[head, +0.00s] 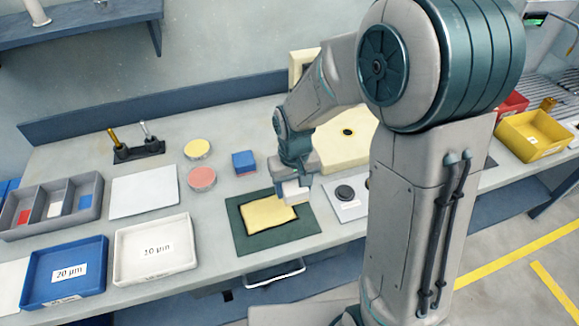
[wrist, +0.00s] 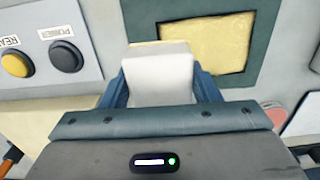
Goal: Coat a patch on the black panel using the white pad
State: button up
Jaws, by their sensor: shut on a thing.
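The black panel (head: 298,214) lies on a dark green mat (head: 240,240). A pale gold coat (head: 267,214) covers most of the panel, leaving a thin dark border; the gold area also shows in the wrist view (wrist: 206,42). My gripper (head: 291,185) is shut on the white pad (head: 293,193), near the panel's back right corner. In the wrist view the pad (wrist: 161,80) sits between the two blue fingers, and its far edge looks yellowish. Whether the pad touches the panel or mat is unclear.
A button box (head: 346,208) stands just right of the mat. A cream block (head: 345,145) is behind my gripper. A blue-red block (head: 243,162), round discs (head: 202,179) and trays (head: 155,249) lie left. A yellow bin (head: 530,137) is far right.

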jog(key=shift+a+r+p, duration=0.1)
jog(key=shift+r+p, duration=0.55)
jog(key=shift+r, duration=0.6)
